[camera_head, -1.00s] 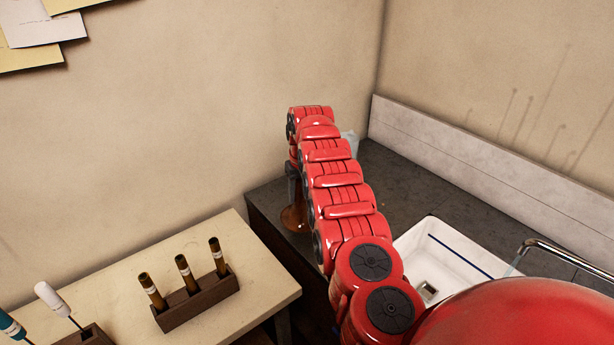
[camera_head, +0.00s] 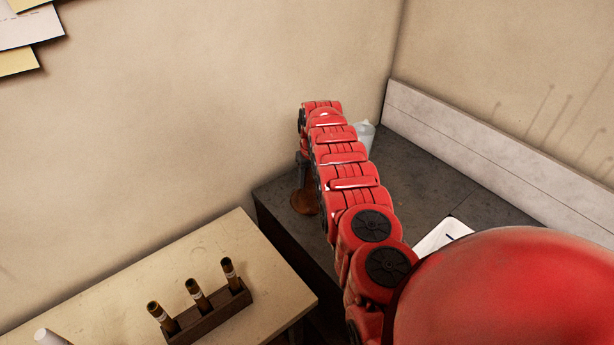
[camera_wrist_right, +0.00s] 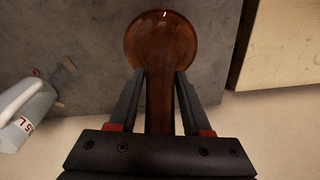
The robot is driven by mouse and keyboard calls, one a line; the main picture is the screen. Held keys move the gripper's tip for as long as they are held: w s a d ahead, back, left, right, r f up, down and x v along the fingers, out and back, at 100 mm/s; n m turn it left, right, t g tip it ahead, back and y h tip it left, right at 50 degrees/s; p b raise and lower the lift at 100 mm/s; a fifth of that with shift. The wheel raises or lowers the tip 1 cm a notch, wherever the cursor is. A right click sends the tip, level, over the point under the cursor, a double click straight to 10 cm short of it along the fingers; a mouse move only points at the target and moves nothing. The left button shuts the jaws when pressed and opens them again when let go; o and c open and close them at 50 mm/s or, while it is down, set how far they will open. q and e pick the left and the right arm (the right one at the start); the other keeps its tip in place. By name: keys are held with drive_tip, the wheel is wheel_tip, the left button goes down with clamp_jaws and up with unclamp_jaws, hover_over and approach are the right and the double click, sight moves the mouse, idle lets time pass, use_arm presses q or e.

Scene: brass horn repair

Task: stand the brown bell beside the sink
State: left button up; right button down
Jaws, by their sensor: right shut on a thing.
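The brown bell (camera_head: 304,202) shows partly in the head view, at the left end of the dark counter (camera_head: 425,180), below my right gripper (camera_head: 303,172). In the right wrist view the bell (camera_wrist_right: 162,40) has its wide round flare away from the wrist and its narrow stem between the fingers of my right gripper (camera_wrist_right: 160,88). The gripper is shut on the stem. The flare is over or on the grey counter; I cannot tell if it touches. The white sink (camera_head: 440,236) is mostly hidden behind my red arm. My left gripper is not in view.
A translucent jug (camera_head: 365,135) stands behind my arm on the counter, and shows in the wrist view (camera_wrist_right: 25,115). A pale table (camera_head: 130,275) at left bears a brown rack (camera_head: 212,312) with several dark tubes. Walls close off the back and right.

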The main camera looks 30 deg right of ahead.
drive_tip(key=shift+s+r, duration=0.1)
drive_tip(key=shift+s+d, duration=0.1)
drive_tip(key=shift+d, duration=0.05)
drive_tip(key=c, duration=0.7)
unclamp_jaws()
drive_tip(key=o, duration=0.4)
drive_tip(key=shift+f, duration=0.2)
drive_tip(key=shift+c, duration=0.2)
drive_tip(key=shift+r, duration=0.15)
